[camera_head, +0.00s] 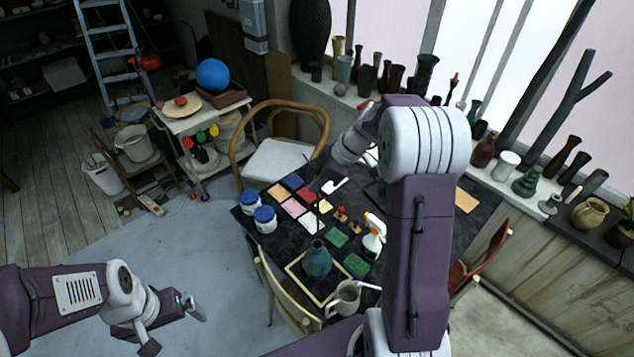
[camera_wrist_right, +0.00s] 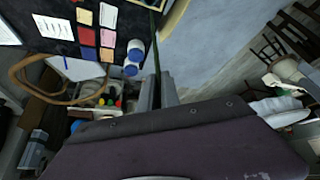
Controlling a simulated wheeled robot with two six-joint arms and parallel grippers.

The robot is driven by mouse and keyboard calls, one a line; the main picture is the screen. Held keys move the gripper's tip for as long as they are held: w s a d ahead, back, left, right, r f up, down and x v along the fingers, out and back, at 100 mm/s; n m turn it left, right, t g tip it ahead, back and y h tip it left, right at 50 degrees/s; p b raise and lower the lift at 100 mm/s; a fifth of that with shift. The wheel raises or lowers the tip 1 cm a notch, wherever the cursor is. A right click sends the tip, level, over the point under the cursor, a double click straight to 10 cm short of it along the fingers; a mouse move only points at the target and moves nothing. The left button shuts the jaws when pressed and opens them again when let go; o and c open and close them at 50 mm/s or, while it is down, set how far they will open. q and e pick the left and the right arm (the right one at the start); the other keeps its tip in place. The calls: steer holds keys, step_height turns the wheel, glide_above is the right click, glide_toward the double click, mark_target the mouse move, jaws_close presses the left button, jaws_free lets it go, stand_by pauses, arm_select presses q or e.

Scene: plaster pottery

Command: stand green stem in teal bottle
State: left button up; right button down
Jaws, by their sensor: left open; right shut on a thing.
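The teal bottle (camera_head: 317,261) stands upright on the wooden-framed tray (camera_head: 297,278) near the table's front edge. My right gripper (camera_head: 322,184) is over the dark table behind the bottle, apart from it. In the right wrist view my right gripper (camera_wrist_right: 157,82) is shut on the green stem (camera_wrist_right: 155,48), a thin dark rod reaching away from the fingers. I cannot make out the stem clearly in the head view. The bottle does not show clearly in the wrist view. My left gripper (camera_head: 177,327) is open and empty, over the floor left of the table.
Two blue-lidded jars (camera_head: 265,219) stand at the table's left edge. A white spray bottle (camera_head: 373,238) and a pale jug (camera_head: 346,298) flank the teal bottle. Colored tiles (camera_head: 294,207) lie behind it. A chair (camera_head: 290,305) is at the front edge.

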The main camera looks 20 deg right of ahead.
mark_target(318, 196)
steer(key=shift+s, duration=0.1)
steer(key=f+b, duration=0.1)
steer(key=f, duration=0.1)
steer(key=f+b, duration=0.1)
steer(key=f, duration=0.1)
steer(key=shift+w+b, duration=0.2)
steer(key=shift+b, duration=0.1)
steer(key=shift+s+f+b, duration=0.25)
steer(key=shift+f+b, duration=0.3)
steer(key=shift+f, duration=0.3)
arm_select(q)
step_height(318, 196, down, 4)
steer(key=shift+s+r, duration=0.1)
steer(key=shift+r, duration=0.15)
arm_select(e)
steer(key=shift+w, duration=0.15)
